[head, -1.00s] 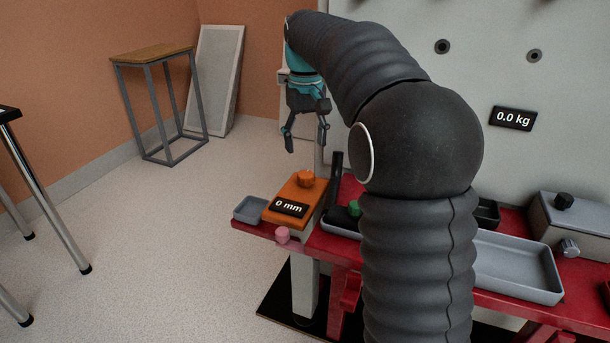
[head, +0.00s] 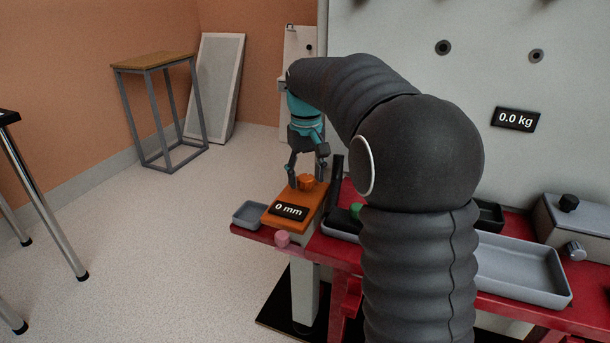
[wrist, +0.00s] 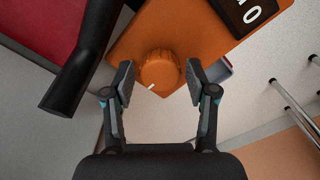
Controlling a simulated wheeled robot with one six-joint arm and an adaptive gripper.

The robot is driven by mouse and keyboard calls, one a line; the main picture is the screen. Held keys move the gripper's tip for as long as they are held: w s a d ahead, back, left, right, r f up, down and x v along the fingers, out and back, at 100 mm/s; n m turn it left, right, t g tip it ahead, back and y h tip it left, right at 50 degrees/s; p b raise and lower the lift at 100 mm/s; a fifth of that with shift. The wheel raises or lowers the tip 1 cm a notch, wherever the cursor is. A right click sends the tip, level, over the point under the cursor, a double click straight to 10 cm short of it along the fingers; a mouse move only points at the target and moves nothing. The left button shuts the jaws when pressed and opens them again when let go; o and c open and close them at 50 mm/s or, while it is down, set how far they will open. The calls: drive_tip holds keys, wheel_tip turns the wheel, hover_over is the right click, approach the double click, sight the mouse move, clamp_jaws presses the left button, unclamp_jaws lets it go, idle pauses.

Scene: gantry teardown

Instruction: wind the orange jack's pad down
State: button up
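The orange jack (head: 289,210) sits at the left end of the red bench, and its display (head: 289,210) reads 0 mm. Its orange knob (head: 305,182) stands on top, and it also shows in the wrist view (wrist: 159,70) with a white mark on its near edge. My gripper (head: 306,181) points down over the knob. In the wrist view my gripper (wrist: 162,84) is open, with one finger on each side of the knob and a gap visible on both sides. The jack's pad cannot be made out.
A black upright handle (head: 335,182) stands close to the right of the jack. A larger grey tray (head: 520,268) lies farther right. A wall display (head: 516,119) reads 0.0 kg.

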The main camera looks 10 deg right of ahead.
drive_tip(key=c, duration=0.7)
drive_tip(key=shift+m+p, duration=0.3)
drive_tip(key=shift+r+m+p, duration=0.15)
drive_tip(key=shift+m+p, duration=0.85)
drive_tip(key=shift+m, duration=0.2)
drive_tip(key=m+p, duration=0.2)
drive_tip(key=m, duration=0.2)
drive_tip(key=shift+m+p, duration=0.3)
drive_tip(key=shift+p, duration=0.05)
drive_tip(key=o, duration=1.1)
